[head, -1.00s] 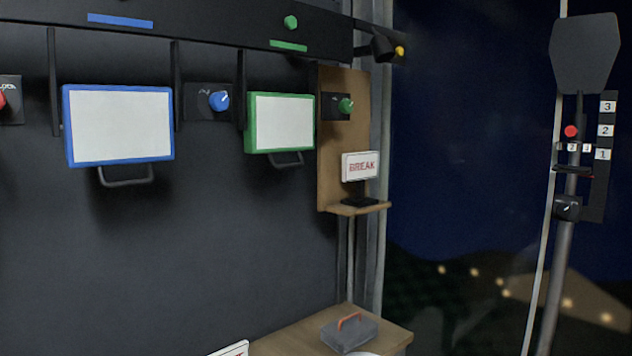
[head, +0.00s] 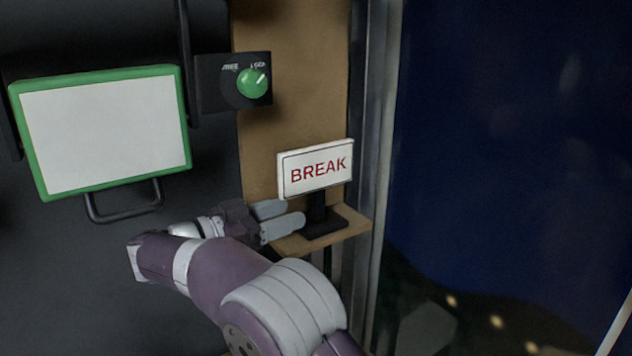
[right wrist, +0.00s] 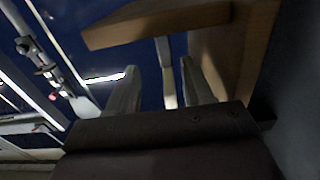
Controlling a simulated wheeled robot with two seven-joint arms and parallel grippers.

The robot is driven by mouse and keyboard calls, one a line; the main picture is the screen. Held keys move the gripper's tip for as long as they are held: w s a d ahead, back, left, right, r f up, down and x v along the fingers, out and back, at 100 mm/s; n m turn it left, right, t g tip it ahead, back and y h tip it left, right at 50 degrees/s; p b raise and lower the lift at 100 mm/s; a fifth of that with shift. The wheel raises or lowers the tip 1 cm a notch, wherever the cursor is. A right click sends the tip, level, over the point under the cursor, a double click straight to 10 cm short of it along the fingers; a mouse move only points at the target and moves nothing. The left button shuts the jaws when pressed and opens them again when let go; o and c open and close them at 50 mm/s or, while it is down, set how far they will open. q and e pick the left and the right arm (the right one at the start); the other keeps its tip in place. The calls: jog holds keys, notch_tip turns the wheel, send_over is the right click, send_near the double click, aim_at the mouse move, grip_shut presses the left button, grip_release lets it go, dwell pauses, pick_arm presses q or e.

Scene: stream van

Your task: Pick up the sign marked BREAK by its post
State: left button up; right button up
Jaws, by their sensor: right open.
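The BREAK sign (head: 304,169) is a white plate with red letters, upright on a short black post (head: 317,208) and a dark flat base (head: 324,228). It stands on a small wooden shelf (head: 352,222). My right gripper (head: 291,214) is open, just left of the post and below the plate's left part. Its fingers point right toward the post, and I see no contact. In the right wrist view, the two fingers (right wrist: 168,85) are apart, with the wooden shelf (right wrist: 165,20) beyond them. I cannot make out the sign there. My left gripper is out of view.
A wooden back panel (head: 290,105) rises behind the sign. A green knob (head: 252,82) on a black plate is above the gripper. A green-framed white screen (head: 105,130) with a black handle (head: 125,208) hangs at left. A grey frame post (head: 372,150) stands right of the shelf.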

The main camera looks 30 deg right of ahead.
aim_at(312, 206)
jog(key=d, duration=0.2)
jog(key=d+p, duration=0.1)
jog(key=d, duration=0.1)
jog(key=w+d, duration=0.1)
jog(key=d, duration=0.1)
jog(key=shift+w+d+f+p, duration=0.1)
jog(key=shift+d+f+p, duration=0.15)
jog(key=shift+d+p, duration=0.15)
jog(key=shift+a, duration=0.4)
jog(key=shift+c, duration=1.2)
jog(key=c, duration=0.5)
grip_shut()
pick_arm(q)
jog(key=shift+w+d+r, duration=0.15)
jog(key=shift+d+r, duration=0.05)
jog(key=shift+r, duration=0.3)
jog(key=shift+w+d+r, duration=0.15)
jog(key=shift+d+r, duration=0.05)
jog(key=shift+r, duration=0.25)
